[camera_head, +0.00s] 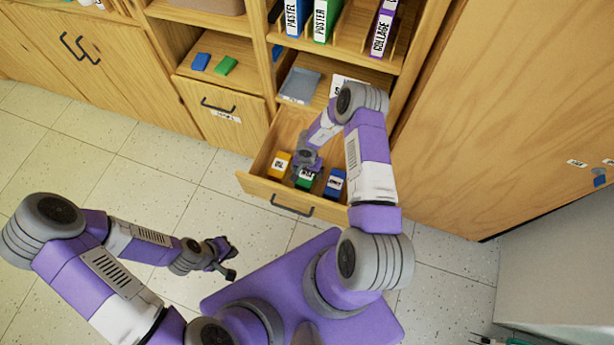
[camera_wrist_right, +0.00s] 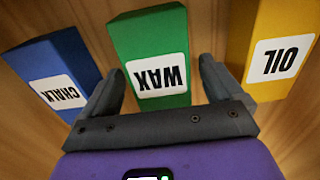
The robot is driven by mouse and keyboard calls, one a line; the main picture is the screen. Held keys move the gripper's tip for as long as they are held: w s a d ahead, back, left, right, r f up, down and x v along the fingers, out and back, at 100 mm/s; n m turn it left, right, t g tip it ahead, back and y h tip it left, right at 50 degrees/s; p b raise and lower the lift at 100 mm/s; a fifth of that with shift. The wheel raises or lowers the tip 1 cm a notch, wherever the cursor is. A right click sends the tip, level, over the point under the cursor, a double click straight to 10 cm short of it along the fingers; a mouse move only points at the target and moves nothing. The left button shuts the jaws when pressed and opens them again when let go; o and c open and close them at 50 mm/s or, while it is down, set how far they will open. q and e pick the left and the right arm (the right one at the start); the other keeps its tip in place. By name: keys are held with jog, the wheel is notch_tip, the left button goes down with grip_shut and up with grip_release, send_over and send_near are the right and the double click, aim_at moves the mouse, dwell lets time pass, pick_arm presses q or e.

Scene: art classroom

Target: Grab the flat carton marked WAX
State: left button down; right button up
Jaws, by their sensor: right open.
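The green carton marked WAX (camera_wrist_right: 150,40) lies in the open wooden drawer, between a blue and a yellow carton. In the head view the green carton (camera_head: 304,184) is partly covered by my right gripper (camera_head: 308,166). In the right wrist view my right gripper (camera_wrist_right: 162,68) is open, with one finger toward each side of the green carton's labelled end. I cannot tell whether the fingers touch it. My left gripper (camera_head: 230,262) is open and empty above the floor, left of my base.
The blue carton marked CHALK (camera_wrist_right: 58,75) and the yellow carton marked OIL (camera_wrist_right: 272,50) lie close on either side. The drawer's front wall (camera_head: 285,193) and side walls surround them. Shelves with upright binders (camera_head: 327,20) and a grey tray (camera_head: 300,85) are above and behind.

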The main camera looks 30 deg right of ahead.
jog(key=c, duration=1.1)
jog(key=shift+r, duration=0.15)
jog(key=shift+c, duration=0.2)
